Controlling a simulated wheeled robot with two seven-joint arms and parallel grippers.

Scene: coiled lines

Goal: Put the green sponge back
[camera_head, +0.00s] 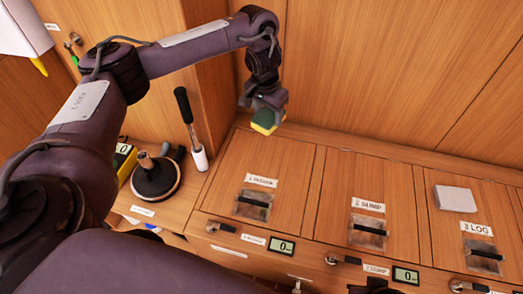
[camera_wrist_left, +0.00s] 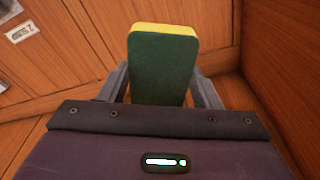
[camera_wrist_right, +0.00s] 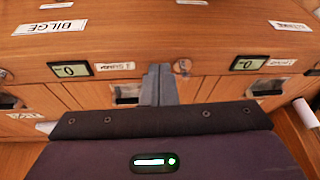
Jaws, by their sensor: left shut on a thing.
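The green sponge (camera_head: 265,121) has a yellow layer and hangs in my left gripper (camera_head: 266,108), above the back left of the wooden counter, near the back wall. In the left wrist view the sponge (camera_wrist_left: 162,72) sits between the two fingers, its dark green face toward the camera and its yellow edge at the top. My right gripper (camera_wrist_right: 159,84) has its fingers together with nothing visible between them, facing the counter front.
Lidded bins labelled as bilge, 2 sump and 3 log line the counter, with small displays (camera_head: 282,247) and latches in front. A white block (camera_head: 455,198) lies on the log lid. A black round-based tool (camera_head: 156,178) and a black-handled brush (camera_head: 191,128) stand at left.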

